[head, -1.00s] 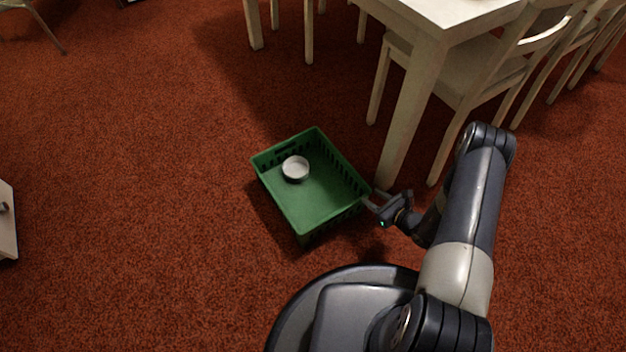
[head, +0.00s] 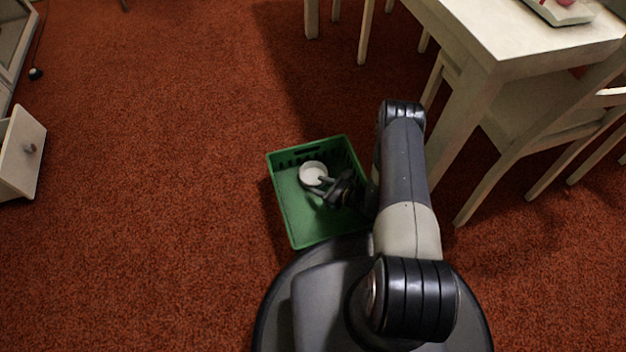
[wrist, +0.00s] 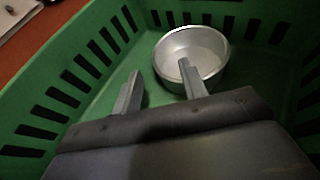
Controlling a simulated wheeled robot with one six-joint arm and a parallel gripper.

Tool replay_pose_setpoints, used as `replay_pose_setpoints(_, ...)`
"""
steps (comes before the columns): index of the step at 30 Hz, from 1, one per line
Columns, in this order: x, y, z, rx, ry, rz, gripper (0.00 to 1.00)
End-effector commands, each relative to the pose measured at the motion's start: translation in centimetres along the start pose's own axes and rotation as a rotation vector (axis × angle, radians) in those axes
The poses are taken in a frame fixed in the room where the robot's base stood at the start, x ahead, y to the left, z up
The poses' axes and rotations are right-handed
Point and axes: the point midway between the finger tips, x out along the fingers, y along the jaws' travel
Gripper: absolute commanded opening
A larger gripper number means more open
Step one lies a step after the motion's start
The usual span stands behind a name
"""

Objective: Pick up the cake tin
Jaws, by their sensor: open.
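The cake tin (head: 311,171) is a small round pale metal tin inside the green crate, towards its far side. It also shows in the wrist view (wrist: 208,48), upright with its open top facing up. My gripper (head: 318,186) reaches down into the crate at the near side of the tin. In the wrist view my gripper (wrist: 158,80) is open with nothing between its fingers. The right finger overlaps the tin's near rim and inside; the left finger is apart from the tin, to its left. I cannot tell whether the right finger touches the tin.
The green crate (head: 281,205) has slotted walls around the tin and gripper and stands on red carpet. A white table (head: 480,38) and chairs stand to the right. An open drawer (head: 22,150) juts in at the left. The carpet left of the crate is clear.

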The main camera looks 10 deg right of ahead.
Motion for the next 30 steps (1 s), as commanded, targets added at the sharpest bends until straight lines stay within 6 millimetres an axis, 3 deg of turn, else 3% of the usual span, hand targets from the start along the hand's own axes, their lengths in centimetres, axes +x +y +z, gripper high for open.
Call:
replay_pose_setpoints(1, 0.9, 0.0, 0.1, -0.007, -0.003, 0.004, 0.41)
replay_pose_setpoints(8, 2.4, 0.0, 0.1, -0.006, -0.002, 0.003, 0.41)
replay_pose_setpoints(16, 6.2, 0.0, 0.1, -0.006, -0.003, 0.003, 0.41)
replay_pose_setpoints(26, 6.8, 0.0, 0.3, -0.004, -0.002, 0.001, 0.4)
replay_pose_setpoints(30, 6.7, 0.0, 0.3, -0.004, -0.002, 0.001, 0.28)
